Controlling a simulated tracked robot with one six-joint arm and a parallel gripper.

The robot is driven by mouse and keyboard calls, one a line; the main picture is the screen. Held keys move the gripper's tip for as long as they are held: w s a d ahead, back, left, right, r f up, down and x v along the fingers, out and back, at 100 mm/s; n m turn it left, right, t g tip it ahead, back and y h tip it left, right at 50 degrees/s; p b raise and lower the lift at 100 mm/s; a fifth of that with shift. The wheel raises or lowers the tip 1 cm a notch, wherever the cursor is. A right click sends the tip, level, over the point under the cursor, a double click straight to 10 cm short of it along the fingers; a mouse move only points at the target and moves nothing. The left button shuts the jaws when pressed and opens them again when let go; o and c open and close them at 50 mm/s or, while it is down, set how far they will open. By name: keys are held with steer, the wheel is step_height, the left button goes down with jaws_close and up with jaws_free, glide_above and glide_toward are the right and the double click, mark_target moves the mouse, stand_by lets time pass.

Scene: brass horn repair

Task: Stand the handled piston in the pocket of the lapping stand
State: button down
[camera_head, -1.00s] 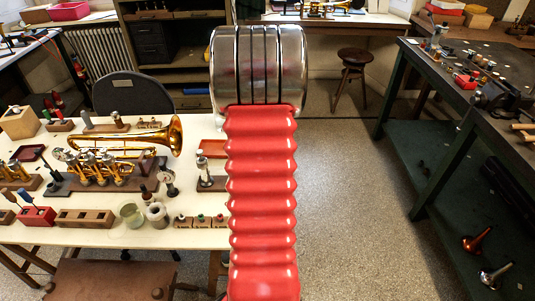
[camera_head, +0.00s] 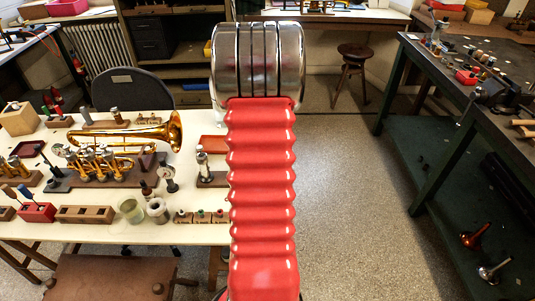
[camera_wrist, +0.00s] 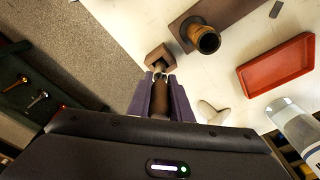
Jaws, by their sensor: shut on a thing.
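My gripper (camera_wrist: 160,100) shows in the wrist view, its two purple fingers shut on the handled piston (camera_wrist: 160,103). Its brown handle sits between the fingers, and a small bright metal part shows at the far end. Just beyond the fingertips is a brown block (camera_wrist: 157,55), apparently the pocket of the lapping stand. Whether the piston touches it I cannot tell. A dark base beside it carries an upright hollow brass cylinder (camera_wrist: 207,40). In the head view my red-sleeved arm hides the gripper and piston; a brown base with an upright metal cylinder (camera_head: 203,165) shows left of the arm.
A red tray (camera_wrist: 277,75), a pale oval object (camera_wrist: 213,112) and a clear labelled bottle (camera_wrist: 296,125) lie to the right in the wrist view. The white bench holds a brass horn (camera_head: 150,137) and several small blocks. Open floor (camera_head: 350,200) lies right of the bench.

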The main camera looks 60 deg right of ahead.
steer(key=shift+f, duration=0.45)
steer(key=c, duration=1.5)
jaws_free()
steer(key=r, duration=0.4)
steer(key=a+r, duration=0.1)
steer(key=r, duration=0.8)
steer(key=shift+w+a+r, duration=0.3)
steer(key=shift+r, duration=0.05)
